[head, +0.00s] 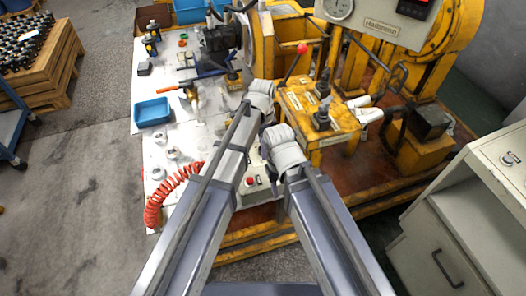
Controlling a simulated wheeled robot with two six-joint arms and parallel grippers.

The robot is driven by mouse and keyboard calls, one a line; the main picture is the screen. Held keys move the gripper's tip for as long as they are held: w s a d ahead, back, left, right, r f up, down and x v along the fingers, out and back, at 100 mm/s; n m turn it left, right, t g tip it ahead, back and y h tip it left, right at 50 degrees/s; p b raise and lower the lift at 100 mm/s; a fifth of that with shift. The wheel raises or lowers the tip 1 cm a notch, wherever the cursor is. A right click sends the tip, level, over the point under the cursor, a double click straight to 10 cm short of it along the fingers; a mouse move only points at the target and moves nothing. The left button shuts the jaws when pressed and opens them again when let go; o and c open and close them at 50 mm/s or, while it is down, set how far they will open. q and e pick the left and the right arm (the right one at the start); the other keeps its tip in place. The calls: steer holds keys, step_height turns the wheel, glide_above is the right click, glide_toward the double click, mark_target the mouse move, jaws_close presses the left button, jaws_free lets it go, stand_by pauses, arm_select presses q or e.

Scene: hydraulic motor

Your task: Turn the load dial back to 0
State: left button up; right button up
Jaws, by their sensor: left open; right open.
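A pale control box (256,184) with a red button (250,181) shows between my two forearms. I cannot make out the load dial; my arms cover part of the box. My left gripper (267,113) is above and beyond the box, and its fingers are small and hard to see. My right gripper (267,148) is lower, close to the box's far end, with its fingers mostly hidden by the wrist. Both are open, and I see nothing held in either.
A pressure gauge (339,8) is on the panel at the top. A blue tray (152,112) and a red coiled hose (158,205) are on the left. A grey cabinet (470,225) stands at right.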

arm_select(q)
steer(key=shift+f, duration=0.2)
jaws_close()
stand_by(0.6)
